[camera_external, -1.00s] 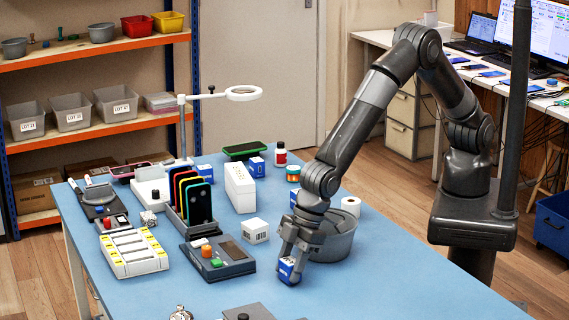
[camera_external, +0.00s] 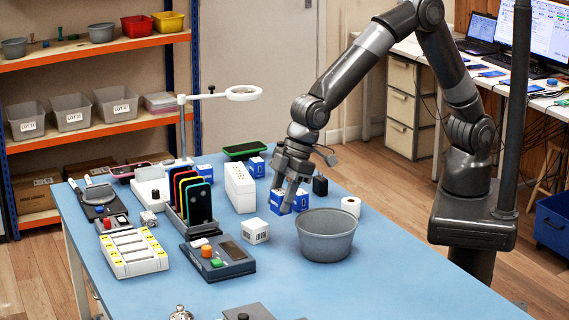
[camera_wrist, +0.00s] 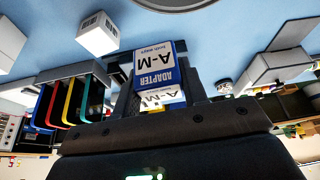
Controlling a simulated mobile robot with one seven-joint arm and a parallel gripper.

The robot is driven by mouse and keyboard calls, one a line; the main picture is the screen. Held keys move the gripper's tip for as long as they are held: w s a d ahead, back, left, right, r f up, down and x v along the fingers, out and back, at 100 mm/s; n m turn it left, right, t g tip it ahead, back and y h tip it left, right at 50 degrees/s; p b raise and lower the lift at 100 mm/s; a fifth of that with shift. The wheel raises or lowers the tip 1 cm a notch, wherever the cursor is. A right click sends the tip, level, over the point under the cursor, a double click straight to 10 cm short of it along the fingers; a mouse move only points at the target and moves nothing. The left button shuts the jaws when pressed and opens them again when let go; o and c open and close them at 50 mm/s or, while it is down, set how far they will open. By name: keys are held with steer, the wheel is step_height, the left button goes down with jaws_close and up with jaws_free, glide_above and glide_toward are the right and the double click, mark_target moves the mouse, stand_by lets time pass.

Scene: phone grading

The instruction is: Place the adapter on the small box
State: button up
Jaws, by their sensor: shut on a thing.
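A blue and white box lettered "ADAPTER A-M" (camera_wrist: 155,66) is between the fingers of my gripper (camera_wrist: 160,98) in the wrist view. In the external view my gripper (camera_external: 287,200) points down behind the grey bucket, shut on this box, with blue showing on its left (camera_external: 276,203). More blue shows just right of the fingers (camera_external: 301,201); this seems to be another box standing there. A small white box with a barcode (camera_external: 255,231) stands on the table, left of and nearer than my gripper; it also shows in the wrist view (camera_wrist: 97,33). Its top is bare.
A grey bucket (camera_external: 326,237) stands close in front of and right of my gripper. A tall white box (camera_external: 240,188), a rack of phones (camera_external: 188,205) and a grey device with buttons (camera_external: 217,257) stand to the left. A small black object (camera_external: 320,186) and a white roll (camera_external: 350,206) are at right.

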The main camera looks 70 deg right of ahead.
steer(key=w+d+r+m+t+h, duration=0.1)
steer(key=w+d+r+m, duration=0.15)
steer(key=w+d, duration=0.4)
steer(key=w+d+r+m+h, duration=0.1)
steer(key=w+d+r+m, duration=0.15)
steer(key=d, duration=0.75)
glide_above(248, 223)
steer(key=s, duration=0.2)
steer(key=f, duration=0.7)
steer(key=shift+w+d+f, duration=0.2)
steer(key=shift+d, duration=0.1)
steer(key=shift+f, duration=2.05)
steer(key=shift+f, duration=0.15)
steer(key=o, duration=1)
steer(key=shift+c, duration=0.2)
